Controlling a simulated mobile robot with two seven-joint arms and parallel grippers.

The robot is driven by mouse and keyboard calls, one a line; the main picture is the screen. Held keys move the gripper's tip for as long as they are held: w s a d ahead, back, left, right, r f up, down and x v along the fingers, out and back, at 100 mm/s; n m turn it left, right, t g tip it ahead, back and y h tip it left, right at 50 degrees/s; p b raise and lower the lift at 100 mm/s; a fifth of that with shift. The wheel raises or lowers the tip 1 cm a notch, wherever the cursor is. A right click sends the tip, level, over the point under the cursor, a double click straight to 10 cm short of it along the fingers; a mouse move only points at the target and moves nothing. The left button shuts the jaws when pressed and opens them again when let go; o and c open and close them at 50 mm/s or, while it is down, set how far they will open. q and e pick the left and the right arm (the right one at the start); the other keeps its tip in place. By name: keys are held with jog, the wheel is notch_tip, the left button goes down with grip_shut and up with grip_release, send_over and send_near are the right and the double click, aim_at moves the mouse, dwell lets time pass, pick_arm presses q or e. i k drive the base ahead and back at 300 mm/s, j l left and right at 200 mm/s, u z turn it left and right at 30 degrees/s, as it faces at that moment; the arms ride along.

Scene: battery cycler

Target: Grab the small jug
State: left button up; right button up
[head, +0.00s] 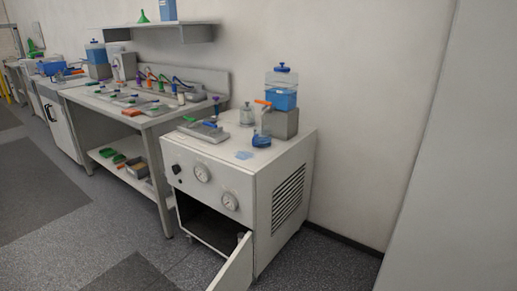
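No gripper of mine shows in the head view. A small clear vessel with blue liquid (261,140) stands at the front right of the white machine's top; it may be the small jug, but it is too small to tell. A clear jar (246,116) stands behind it to the left. A small greyish object (240,237) shows at the open cabinet's lower right, partly hidden by the door; I cannot tell what it is.
The white machine (212,168) has gauges and an open door (233,268) low in front. A large blue-liquid container (281,90) sits on a grey block behind. A workbench (140,115) with several tools stands left. The grey floor (110,235) in front is clear.

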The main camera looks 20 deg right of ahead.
aim_at(262, 138)
jog(key=i+j+u, duration=0.15)
jog(key=j+u, duration=0.15)
jog(key=j, duration=0.15)
jog(key=i+j+u, duration=0.3)
jog(key=j, duration=0.15)
jog(key=i+j+u, duration=0.25)
jog(key=j, duration=0.15)
jog(key=i+j+u, duration=0.15)
jog(key=j+u, duration=0.15)
jog(key=i+j+z, duration=0.15)
jog(key=i, duration=0.35)
jog(key=i+j+z, duration=0.15)
jog(key=i, duration=0.3)
jog(key=i+z, duration=0.2)
jog(key=z, duration=0.15)
jog(key=i+j+z, duration=0.1)
jog(key=z, duration=0.25)
jog(key=i+j+z, duration=0.15)
jog(key=i+z, duration=0.35)
jog(key=z, duration=0.3)
jog(key=i+j+z, duration=0.1)
jog(key=z, duration=0.3)
jog(key=i+j+z, duration=0.15)
jog(key=z, duration=0.3)
jog(key=i+j+z, duration=0.15)
jog(key=z, duration=0.25)
jog(key=i+j+z, duration=0.1)
jog(key=j+z, duration=0.15)
jog(key=z, duration=0.2)
